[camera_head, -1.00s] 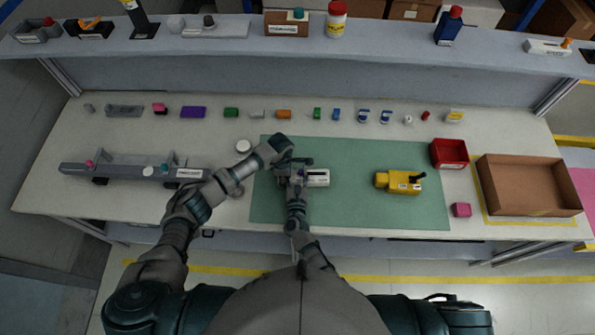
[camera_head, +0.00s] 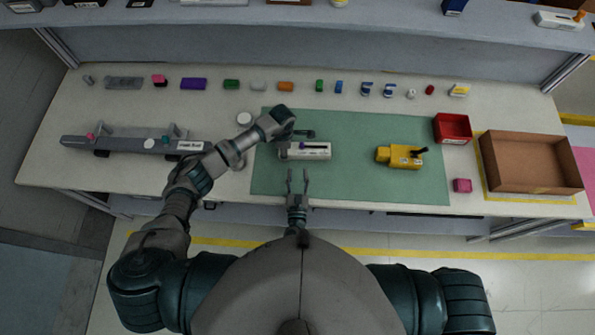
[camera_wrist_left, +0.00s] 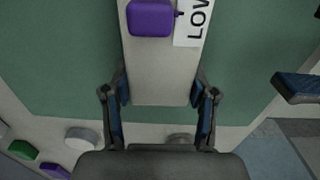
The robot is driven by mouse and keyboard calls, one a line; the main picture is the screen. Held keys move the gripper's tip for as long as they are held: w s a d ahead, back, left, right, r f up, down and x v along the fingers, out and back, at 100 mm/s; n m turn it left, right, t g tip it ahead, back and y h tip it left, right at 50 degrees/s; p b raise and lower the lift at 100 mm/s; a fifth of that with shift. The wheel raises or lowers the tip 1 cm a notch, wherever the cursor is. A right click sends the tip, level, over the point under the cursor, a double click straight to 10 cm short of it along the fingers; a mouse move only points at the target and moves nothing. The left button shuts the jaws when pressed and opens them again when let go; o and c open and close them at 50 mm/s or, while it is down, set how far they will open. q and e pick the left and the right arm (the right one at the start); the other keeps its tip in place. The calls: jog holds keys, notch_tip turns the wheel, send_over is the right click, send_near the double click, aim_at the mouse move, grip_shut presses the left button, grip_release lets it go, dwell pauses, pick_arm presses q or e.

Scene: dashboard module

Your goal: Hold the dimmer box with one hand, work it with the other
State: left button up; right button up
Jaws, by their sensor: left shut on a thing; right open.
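The dimmer box (camera_head: 313,151) is a white, narrow box lying on the green mat (camera_head: 350,182). In the left wrist view the box (camera_wrist_left: 158,60) shows a purple knob (camera_wrist_left: 150,17) and a label reading "LOW", cut off by the frame edge. My left gripper (camera_head: 290,143) is shut on the left end of the box; its fingers (camera_wrist_left: 160,95) flank the box in the left wrist view. My right gripper (camera_head: 297,176) is open and empty, on the near side of the box and apart from it. A dark blue-padded fingertip shows at the right edge of the left wrist view.
A yellow device (camera_head: 400,157) with a black lever sits right on the mat. Further right are a red bin (camera_head: 452,129), a pink block (camera_head: 462,186) and a cardboard tray (camera_head: 531,190). A grey rail fixture (camera_head: 130,145) stands left. Small parts line the back.

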pick_arm(q)
jog(key=o, duration=1.6)
pick_arm(e)
jog(key=shift+w, duration=0.1)
pick_arm(q)
jog(key=shift+o, duration=0.2)
jog(key=shift+a, duration=0.1)
